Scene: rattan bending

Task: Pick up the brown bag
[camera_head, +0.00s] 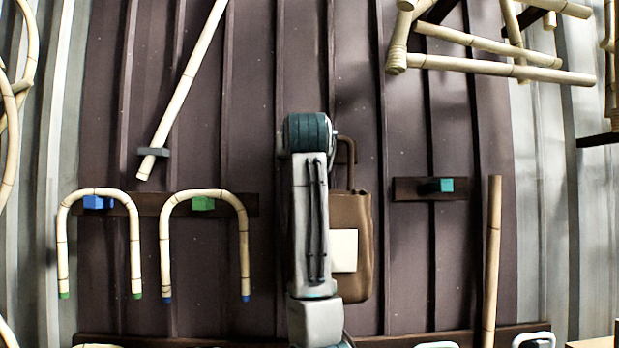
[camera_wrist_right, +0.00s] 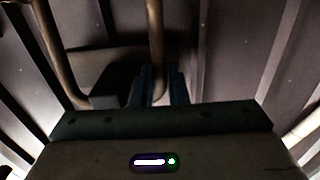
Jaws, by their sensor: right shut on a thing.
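The brown bag (camera_head: 365,215) hangs upright against the dark ribbed wall, right of the middle in the head view. A white label is on its front. Its handle (camera_head: 350,160) loops up at the top, and my own right arm covers the bag's left part. In the right wrist view two bars of the handle (camera_wrist_right: 155,40) show. My right gripper (camera_wrist_right: 161,88) is shut on the nearer middle bar of the handle. In the head view its fingers are hidden behind the arm. My left gripper is not in view.
Two U-shaped rattan pieces (camera_head: 98,193) hang on blue and green pegs at left. A slanted rattan pole (camera_head: 185,85) is above them. A teal peg (camera_head: 441,185) on a dark board is bare at right. An upright pole (camera_head: 492,260) and a rattan frame (camera_head: 490,65) are also at right.

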